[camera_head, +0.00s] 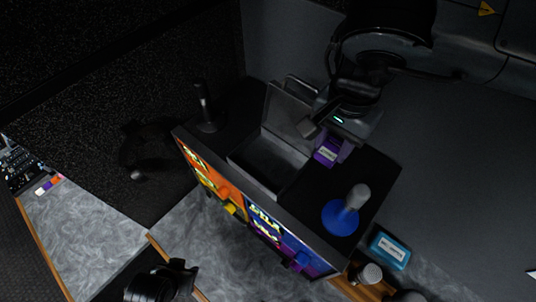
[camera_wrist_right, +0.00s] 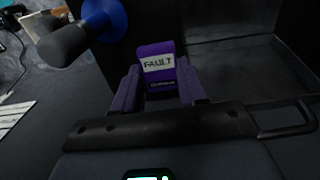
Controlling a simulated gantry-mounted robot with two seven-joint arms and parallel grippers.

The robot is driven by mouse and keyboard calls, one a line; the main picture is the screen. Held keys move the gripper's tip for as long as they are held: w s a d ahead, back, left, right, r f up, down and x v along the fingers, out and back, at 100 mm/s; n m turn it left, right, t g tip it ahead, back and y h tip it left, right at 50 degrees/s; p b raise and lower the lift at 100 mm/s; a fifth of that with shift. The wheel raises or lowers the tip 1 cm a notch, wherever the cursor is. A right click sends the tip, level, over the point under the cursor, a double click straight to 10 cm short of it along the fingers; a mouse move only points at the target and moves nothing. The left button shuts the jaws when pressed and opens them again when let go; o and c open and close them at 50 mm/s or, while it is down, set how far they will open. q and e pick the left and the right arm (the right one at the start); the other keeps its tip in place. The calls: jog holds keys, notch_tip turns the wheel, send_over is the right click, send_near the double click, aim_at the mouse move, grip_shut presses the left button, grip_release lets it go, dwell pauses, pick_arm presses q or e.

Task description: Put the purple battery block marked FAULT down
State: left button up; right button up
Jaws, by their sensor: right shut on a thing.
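The purple battery block (camera_wrist_right: 157,64) shows a white FAULT label in the right wrist view. It also shows as a small purple block (camera_head: 326,153) in the head view. My right gripper (camera_wrist_right: 159,92) is shut on it, with a purple finger on each side. The block is over the black top of the case (camera_head: 372,172), just right of the open dark box (camera_head: 256,178). I cannot tell whether its underside touches the top.
A blue disc with a grey knob (camera_head: 340,218) stands on the case top near the block. A black stand (camera_head: 207,112) is at the top's left end. A blue box (camera_head: 389,250) lies beyond the right end. Bare case top lies between block and disc.

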jog(key=p, duration=0.1)
send_over(278, 171)
notch_tip(278, 171, down, 6)
jog(key=shift+r, duration=0.1)
jog(key=shift+f+p, duration=0.55)
jog(key=shift+f, duration=1.5)
jog(key=shift+f, duration=0.2)
jog(key=o, duration=0.6)
jog(key=shift+r, duration=0.1)
